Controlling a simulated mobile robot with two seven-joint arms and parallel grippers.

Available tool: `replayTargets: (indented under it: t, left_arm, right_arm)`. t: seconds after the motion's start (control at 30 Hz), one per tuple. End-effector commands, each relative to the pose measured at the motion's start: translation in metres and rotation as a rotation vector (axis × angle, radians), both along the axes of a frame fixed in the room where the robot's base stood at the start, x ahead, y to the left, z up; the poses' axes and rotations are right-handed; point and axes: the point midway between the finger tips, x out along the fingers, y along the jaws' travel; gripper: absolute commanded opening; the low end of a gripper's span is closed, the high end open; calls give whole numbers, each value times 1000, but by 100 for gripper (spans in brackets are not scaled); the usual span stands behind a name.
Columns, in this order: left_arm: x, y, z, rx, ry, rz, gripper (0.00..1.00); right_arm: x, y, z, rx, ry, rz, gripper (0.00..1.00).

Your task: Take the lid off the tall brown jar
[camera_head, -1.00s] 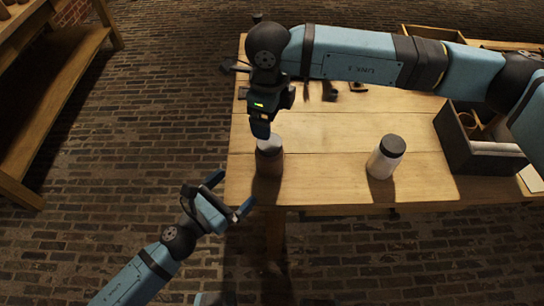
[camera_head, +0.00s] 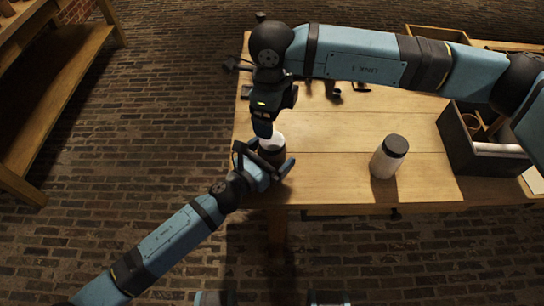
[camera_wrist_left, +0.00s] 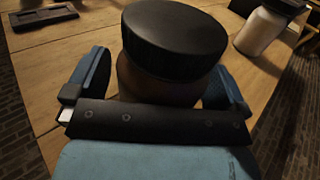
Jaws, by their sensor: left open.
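The brown jar (camera_head: 272,155) stands upright near the table's front left corner. Its lid (camera_head: 272,142) is on; the top looks pale in the head view but black in the left wrist view (camera_wrist_left: 175,40). My left gripper (camera_head: 264,163) is open, with its fingers on either side of the jar body (camera_wrist_left: 150,85); whether they touch it I cannot tell. The gripper hides much of the jar in the head view. My right gripper (camera_head: 264,128) points down just above or beside the lid; its fingers are too dark to read.
A white jar with a black lid (camera_head: 390,157) stands to the right on the wooden table (camera_head: 330,185). A dark open box (camera_head: 458,160) is farther right. Dark small items (camera_head: 334,94) lie toward the back. The table between the jars is clear.

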Motion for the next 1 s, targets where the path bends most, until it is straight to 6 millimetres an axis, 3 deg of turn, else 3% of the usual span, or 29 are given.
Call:
replayTargets:
  t: [0.17,0.5,0.6,0.77,1.0]
  left_arm:
    - [0,0,0,0,0,0,100]
    - [0,0,0,0,0,0,24]
    - [0,0,0,0,0,0,7]
    - [-1,0,0,0,0,0,7]
    - [-1,0,0,0,0,0,7]
  right_arm:
    - [0,0,0,0,0,0,84]
    - [0,0,0,0,0,0,84]
    - [0,0,0,0,0,-17,84]
    - [-1,1,0,1,1,-172,84]
    - [-1,2,0,3,1,-683,84]
